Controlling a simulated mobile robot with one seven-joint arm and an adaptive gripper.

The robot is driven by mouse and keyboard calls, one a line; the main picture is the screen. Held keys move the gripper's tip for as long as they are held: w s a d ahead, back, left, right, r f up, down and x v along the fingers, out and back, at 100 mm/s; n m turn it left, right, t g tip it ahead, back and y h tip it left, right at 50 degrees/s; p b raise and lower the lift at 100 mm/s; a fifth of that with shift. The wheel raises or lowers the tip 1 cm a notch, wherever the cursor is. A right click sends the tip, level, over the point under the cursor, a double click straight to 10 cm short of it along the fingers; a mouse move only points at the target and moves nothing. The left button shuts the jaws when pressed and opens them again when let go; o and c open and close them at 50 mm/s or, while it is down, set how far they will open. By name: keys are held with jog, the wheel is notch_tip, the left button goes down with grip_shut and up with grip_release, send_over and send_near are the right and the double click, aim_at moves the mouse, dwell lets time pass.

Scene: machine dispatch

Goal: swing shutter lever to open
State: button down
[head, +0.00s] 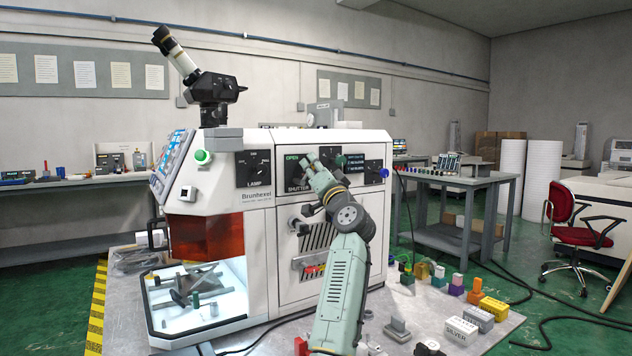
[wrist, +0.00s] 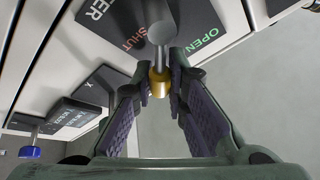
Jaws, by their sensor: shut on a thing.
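The shutter lever (wrist: 159,57) shows in the wrist view as a pale metal rod with a round grey part at one end and a brass-coloured part at the other. My gripper (wrist: 160,88) is shut on the lever at the brass-coloured part. The dark shutter plate (wrist: 115,38) behind it carries the word SHUT in red left of the rod and OPEN in green right of it. In the head view my gripper (head: 318,160) is at the shutter plate (head: 291,171) on the machine's front, and it mostly hides the lever.
The white machine (head: 260,205) stands on a metal table (head: 120,310). A lamp plate (head: 253,168) is left of the shutter plate. Another dark plate and a blue knob (wrist: 29,152) are at the wrist view's lower left. Several small coloured blocks (head: 475,290) lie on the table's right.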

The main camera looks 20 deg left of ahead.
aim_at(293, 155)
jog(key=n+g+y, duration=0.1)
jog(key=n, duration=0.1)
jog(key=s+n+g+y, duration=0.1)
jog(key=n, duration=0.1)
jog(key=a+r+n+g+y, duration=0.1)
jog(key=n, duration=0.2)
jog(key=shift+s, duration=0.2)
jog(key=shift+s+a+r+n+g+y+p, duration=0.1)
jog(key=shift+s+a+n+g+y+p, duration=0.15)
jog(key=shift+n+g, duration=0.45)
jog(key=shift+s+a+n+g+y+p, duration=0.1)
jog(key=shift+s+n+g+y+p, duration=0.2)
jog(key=shift+n, duration=0.8)
jog(key=shift+s+a+r+n+g+y+p, duration=0.15)
jog(key=shift+n+g+y+p, duration=0.3)
jog(key=shift+n, duration=0.45)
jog(key=shift+f, duration=0.15)
jog(key=c, duration=1.6)
grip_release()
jog(key=shift+o, duration=0.2)
jog(key=v, duration=1.2)
